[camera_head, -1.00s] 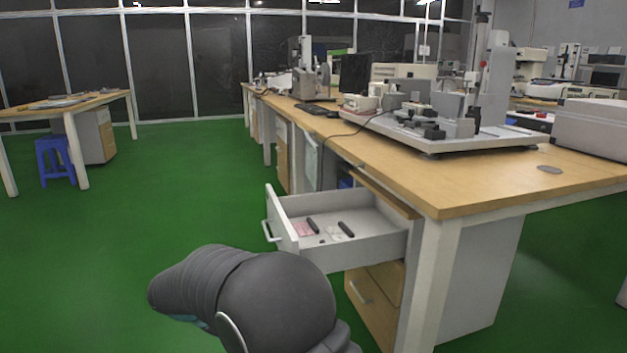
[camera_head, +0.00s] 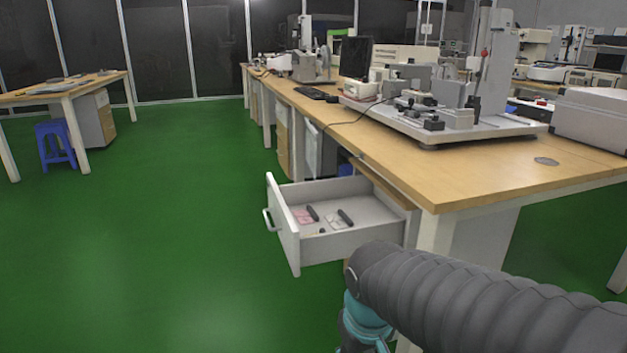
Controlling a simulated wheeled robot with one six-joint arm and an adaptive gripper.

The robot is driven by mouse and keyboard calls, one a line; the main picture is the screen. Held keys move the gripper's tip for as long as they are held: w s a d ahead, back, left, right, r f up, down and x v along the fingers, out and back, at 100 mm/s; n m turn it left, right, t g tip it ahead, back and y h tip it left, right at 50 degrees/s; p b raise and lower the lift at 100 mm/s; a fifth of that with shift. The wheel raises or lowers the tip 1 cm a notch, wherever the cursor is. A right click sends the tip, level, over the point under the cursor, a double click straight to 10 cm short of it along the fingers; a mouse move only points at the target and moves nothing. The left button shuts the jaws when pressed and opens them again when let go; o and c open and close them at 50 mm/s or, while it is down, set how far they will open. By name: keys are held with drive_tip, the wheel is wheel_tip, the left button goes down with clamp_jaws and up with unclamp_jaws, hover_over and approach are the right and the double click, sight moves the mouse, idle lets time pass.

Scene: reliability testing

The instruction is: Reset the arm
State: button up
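My arm shows at the lower right, with a dark ribbed sleeve and a teal joint band, in front of the near bench leg and the cabinet. My gripper is not in the picture, so its fingers cannot be seen. The white drawer (camera_head: 346,243) under the wooden bench (camera_head: 480,180) stands pulled open. Inside it lie two dark slim items (camera_head: 346,217) and some pink and white pieces (camera_head: 302,216). My arm's upper edge overlaps the lower right area below the drawer in the view.
Measuring machines (camera_head: 440,122) and a monitor (camera_head: 356,64) stand on the bench. A blue stool (camera_head: 54,142) is beside a second table (camera_head: 66,89) at the left. The green floor (camera_head: 170,200) left of the drawer is clear.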

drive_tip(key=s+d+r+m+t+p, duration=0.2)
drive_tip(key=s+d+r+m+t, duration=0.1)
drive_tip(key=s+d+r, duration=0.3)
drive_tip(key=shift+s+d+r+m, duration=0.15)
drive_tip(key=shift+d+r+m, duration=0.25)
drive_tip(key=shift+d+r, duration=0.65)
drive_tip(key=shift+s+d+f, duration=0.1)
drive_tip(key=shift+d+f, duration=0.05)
